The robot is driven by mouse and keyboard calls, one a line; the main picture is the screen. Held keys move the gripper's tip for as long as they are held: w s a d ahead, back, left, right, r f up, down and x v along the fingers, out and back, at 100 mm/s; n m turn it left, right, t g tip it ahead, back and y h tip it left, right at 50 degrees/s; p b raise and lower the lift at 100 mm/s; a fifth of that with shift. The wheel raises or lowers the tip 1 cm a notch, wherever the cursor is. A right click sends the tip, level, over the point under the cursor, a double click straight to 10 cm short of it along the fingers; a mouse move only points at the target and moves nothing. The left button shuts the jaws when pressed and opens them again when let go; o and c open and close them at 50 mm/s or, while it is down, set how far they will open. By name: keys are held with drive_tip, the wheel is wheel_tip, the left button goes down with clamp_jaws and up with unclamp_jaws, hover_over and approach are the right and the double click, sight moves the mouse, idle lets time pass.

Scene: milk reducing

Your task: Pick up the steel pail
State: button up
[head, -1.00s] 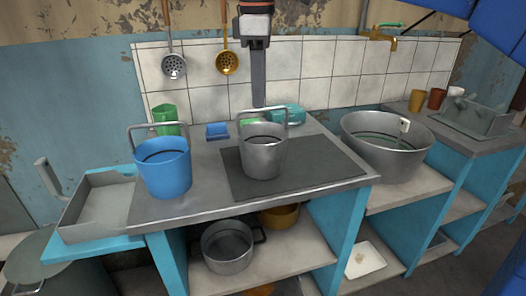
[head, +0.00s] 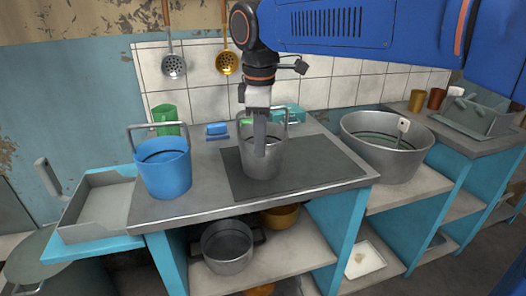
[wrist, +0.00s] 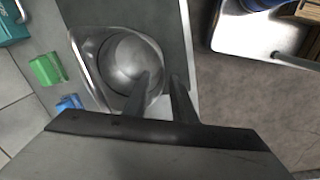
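The steel pail (head: 272,163) stands upright on the dark mat on the counter, its handle raised at the back. In the wrist view I look down into the pail (wrist: 125,58). My gripper (head: 259,152) points down at the pail and covers part of its front in the head view. In the wrist view my gripper (wrist: 160,82) has its fingers apart with nothing clamped. One finger overlaps the pail's opening and the other appears beyond its rim. I cannot tell whether either finger touches the wall.
A blue pail (head: 163,174) stands left of the steel pail. A large basin (head: 388,162) stands to the right. The dark mat (head: 315,170) has bare room right of the pail.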

drive_tip(key=shift+f, duration=0.7)
drive_tip(key=shift+c, duration=0.7)
clamp_jaws()
